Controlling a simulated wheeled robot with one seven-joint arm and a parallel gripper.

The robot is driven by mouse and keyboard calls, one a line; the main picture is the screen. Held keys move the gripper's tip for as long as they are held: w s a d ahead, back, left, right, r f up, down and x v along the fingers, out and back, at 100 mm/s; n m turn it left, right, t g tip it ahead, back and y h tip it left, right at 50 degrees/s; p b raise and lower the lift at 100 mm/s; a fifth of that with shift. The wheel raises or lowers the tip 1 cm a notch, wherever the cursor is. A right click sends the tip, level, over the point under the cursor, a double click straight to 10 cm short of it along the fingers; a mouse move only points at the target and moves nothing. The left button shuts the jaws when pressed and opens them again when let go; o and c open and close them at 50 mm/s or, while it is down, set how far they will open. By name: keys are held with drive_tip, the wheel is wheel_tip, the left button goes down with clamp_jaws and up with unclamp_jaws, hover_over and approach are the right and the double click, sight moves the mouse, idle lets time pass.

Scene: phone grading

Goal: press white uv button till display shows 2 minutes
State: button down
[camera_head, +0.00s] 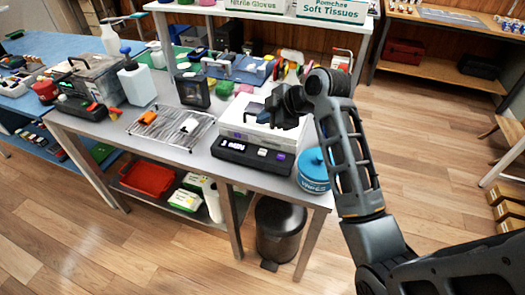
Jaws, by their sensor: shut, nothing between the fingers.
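A white box-shaped device (232,117) with a dark front panel (248,160) stands at the front of the grey table. A small lit display (234,145) is on the left of the panel; its digits are too small to read surely. A small white button (262,153) sits right of the display, and a purple one (280,156) is further right. My gripper (266,117) is shut and empty. It appears over the device's right part, above and behind the buttons in the picture. I cannot tell its exact height, and its arm and wrist hide part of the device's top.
A blue tub (313,170) stands right of the panel at the table's corner. A wire rack (172,128) with an orange item (147,117) lies to the left. A black device (193,91) and a white bottle (137,82) stand behind. A dark bin (279,228) is below.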

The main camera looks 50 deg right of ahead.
drive_tip(key=shift+f, duration=0.1)
drive_tip(key=b, duration=0.7)
hover_over(260, 150)
drive_tip(key=s, duration=0.2)
wheel_tip(260, 150, down, 8)
drive_tip(key=shift+r, duration=0.1)
drive_tip(key=shift+f, duration=0.4)
drive_tip(key=shift+f, duration=0.2)
idle(1.1)
drive_tip(key=shift+f+b, duration=0.25)
drive_tip(key=shift+b, duration=0.05)
drive_tip(key=shift+a+f+b, duration=0.1)
drive_tip(key=shift+f+b, duration=0.25)
drive_tip(key=shift+f, duration=0.55)
idle(0.6)
drive_tip(key=shift+r, duration=0.15)
drive_tip(key=shift+r+p, duration=1)
drive_tip(key=shift+r, duration=0.2)
drive_tip(key=shift+r, duration=0.1)
